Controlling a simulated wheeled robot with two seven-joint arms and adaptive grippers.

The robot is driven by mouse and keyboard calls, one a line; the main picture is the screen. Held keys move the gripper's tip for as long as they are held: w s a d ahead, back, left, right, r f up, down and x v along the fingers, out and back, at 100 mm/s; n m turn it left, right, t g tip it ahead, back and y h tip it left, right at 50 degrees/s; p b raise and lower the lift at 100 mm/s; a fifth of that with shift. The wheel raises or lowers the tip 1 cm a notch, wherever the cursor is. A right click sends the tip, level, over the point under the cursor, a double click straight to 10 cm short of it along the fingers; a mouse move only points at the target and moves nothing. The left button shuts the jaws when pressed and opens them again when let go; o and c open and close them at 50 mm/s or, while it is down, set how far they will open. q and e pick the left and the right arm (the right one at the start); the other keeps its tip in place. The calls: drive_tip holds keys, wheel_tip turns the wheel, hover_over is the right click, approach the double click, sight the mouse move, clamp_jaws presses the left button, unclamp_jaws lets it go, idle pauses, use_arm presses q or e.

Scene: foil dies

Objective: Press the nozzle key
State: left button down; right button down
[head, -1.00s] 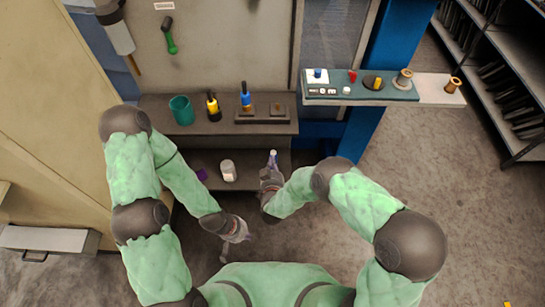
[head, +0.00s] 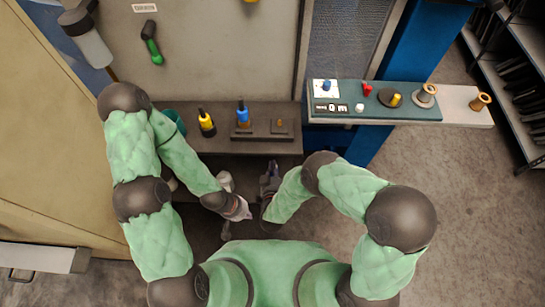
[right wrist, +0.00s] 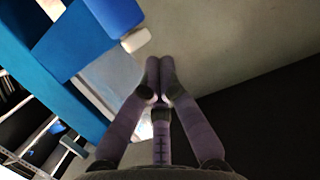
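A teal control panel (head: 372,112) stands at the upper right in the head view. It carries a blue knob on a white plate (head: 326,88), a red control (head: 367,88), a yellow-handled black dial (head: 390,97), a white button (head: 360,108) and a strip of small dark keys (head: 328,108). The key markings are too small to read, so I cannot tell which is the nozzle key. My right gripper (head: 269,172) is below and left of the panel, apart from it. In the right wrist view its fingertips (right wrist: 159,66) meet, with nothing between them. My left gripper (head: 228,228) is low at centre, its fingers unclear.
A dark shelf (head: 268,146) holds yellow (head: 206,123) and blue (head: 243,113) tools. A white bottle (head: 226,181) is close to my left forearm. A blue post (head: 425,45) rises behind.

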drive_tip(key=shift+f, duration=0.25)
